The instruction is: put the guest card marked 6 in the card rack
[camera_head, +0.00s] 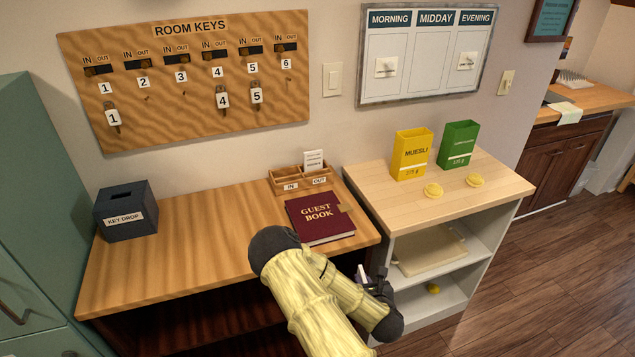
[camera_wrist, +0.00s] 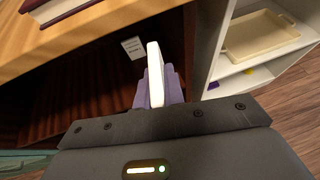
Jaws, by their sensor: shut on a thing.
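My gripper (camera_head: 368,274) is in front of the gap between the desk and the shelf unit, largely behind my arm in the head view. In the wrist view its purple fingers (camera_wrist: 158,85) are shut on a white card (camera_wrist: 155,72), seen nearly edge-on. No number shows on it, so I cannot tell if it is card 6. The wooden card rack (camera_head: 283,173) stands at the back of the desk, with compartments labelled IN and OUT. A white printed card (camera_head: 314,160) stands upright in the OUT side; its print is too small to read. The IN side looks empty.
The guest book (camera_head: 320,217) lies in front of the rack. The key drop box (camera_head: 126,210) is at the desk's left. Cereal boxes (camera_head: 411,153) stand on the shelf unit (camera_head: 463,196). A white printed slip (camera_wrist: 133,47) shows in the desk's dark opening.

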